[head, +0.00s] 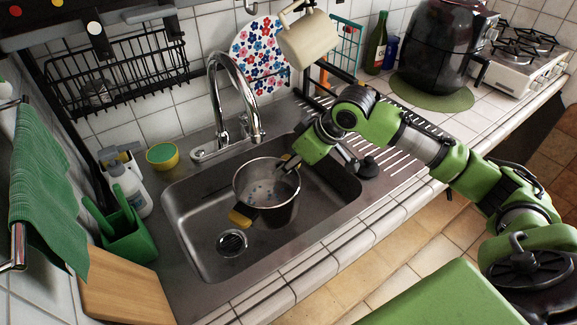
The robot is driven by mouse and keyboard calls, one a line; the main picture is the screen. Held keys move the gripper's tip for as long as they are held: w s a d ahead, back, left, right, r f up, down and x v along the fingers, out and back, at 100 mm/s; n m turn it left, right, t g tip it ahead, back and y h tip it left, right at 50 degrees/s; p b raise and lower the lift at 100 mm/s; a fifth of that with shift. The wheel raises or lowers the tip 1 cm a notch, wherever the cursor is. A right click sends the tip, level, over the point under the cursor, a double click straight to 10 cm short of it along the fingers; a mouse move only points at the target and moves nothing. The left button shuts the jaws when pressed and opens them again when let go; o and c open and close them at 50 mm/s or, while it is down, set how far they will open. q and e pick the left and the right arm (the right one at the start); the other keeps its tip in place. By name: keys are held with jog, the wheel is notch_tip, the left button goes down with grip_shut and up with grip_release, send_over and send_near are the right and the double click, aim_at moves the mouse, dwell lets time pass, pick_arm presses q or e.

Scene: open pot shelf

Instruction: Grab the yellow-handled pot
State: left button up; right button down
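The pot (280,208) is dark metal with a yellow handle (240,217) that points to the lower left. It is in or just over the steel sink (190,205); I cannot tell whether its base touches the sink floor. Its open top faces me and shows small light specks inside. My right gripper (288,164) is at the pot's upper right rim, on the side away from the yellow handle. Its fingertips are small and dark against the rim, so I cannot tell whether they are closed on it. My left gripper is not in view.
A chrome faucet (216,95) rises behind the sink. A cream jug (308,38) is above the back right. A green caddy (125,232), a soap bottle (130,186) and a wooden board (125,288) are on the left. A dark appliance (440,45) stands at the back right.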

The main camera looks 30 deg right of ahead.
jog(key=shift+r+p, duration=3.1)
jog(key=shift+r, duration=0.35)
